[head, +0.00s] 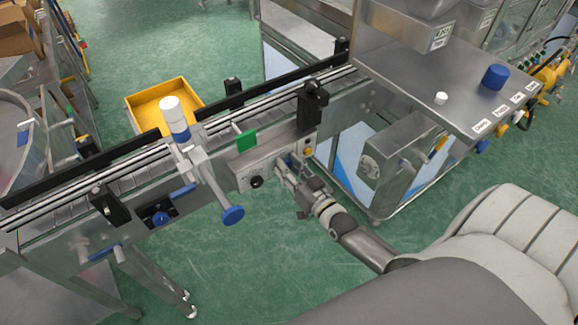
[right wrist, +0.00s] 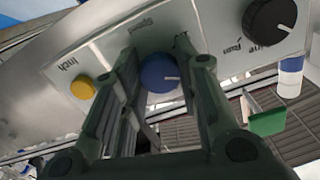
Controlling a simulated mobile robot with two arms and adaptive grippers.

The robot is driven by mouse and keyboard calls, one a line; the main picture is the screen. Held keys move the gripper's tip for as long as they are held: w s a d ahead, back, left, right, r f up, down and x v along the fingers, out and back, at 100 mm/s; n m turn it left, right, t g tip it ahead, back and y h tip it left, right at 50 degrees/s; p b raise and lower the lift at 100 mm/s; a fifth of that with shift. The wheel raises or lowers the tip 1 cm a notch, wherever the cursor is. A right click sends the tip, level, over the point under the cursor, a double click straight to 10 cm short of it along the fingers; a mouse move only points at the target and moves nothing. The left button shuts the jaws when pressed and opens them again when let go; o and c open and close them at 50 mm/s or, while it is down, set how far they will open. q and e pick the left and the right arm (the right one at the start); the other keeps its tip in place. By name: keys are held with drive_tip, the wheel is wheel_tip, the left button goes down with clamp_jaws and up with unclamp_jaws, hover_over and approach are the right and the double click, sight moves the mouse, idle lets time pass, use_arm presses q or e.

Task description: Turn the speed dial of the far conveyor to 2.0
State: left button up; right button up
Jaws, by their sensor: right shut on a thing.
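The blue speed dial (right wrist: 156,76) sits on the conveyor's control panel (right wrist: 120,45), under the upside-down word "Speed". Its white mark points to the right of the wrist picture; scale numbers are not readable. My right gripper (right wrist: 157,62) has a finger on each side of the dial and is shut on it. In the head view my right gripper (head: 286,169) is at the front panel (head: 243,176) of the conveyor (head: 60,232) and covers the dial. My left gripper is not in view.
Beside the dial are a yellow "Inch" button (right wrist: 82,88) and a black run knob (right wrist: 269,22). A white and blue can (head: 171,110), a blue-handled clamp (head: 232,215) and a green tab (head: 246,141) are near the panel. A steel machine (head: 440,75) stands to the right.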

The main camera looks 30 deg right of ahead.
drive_tip(key=shift+r+m, duration=0.1)
drive_tip(key=shift+m, duration=0.3)
drive_tip(key=o, duration=1)
drive_tip(key=shift+o, duration=0.2)
drive_tip(key=shift+s, duration=0.1)
drive_tip(key=s, duration=1.2)
drive_tip(key=shift+d, duration=0.2)
drive_tip(key=shift+w, duration=0.1)
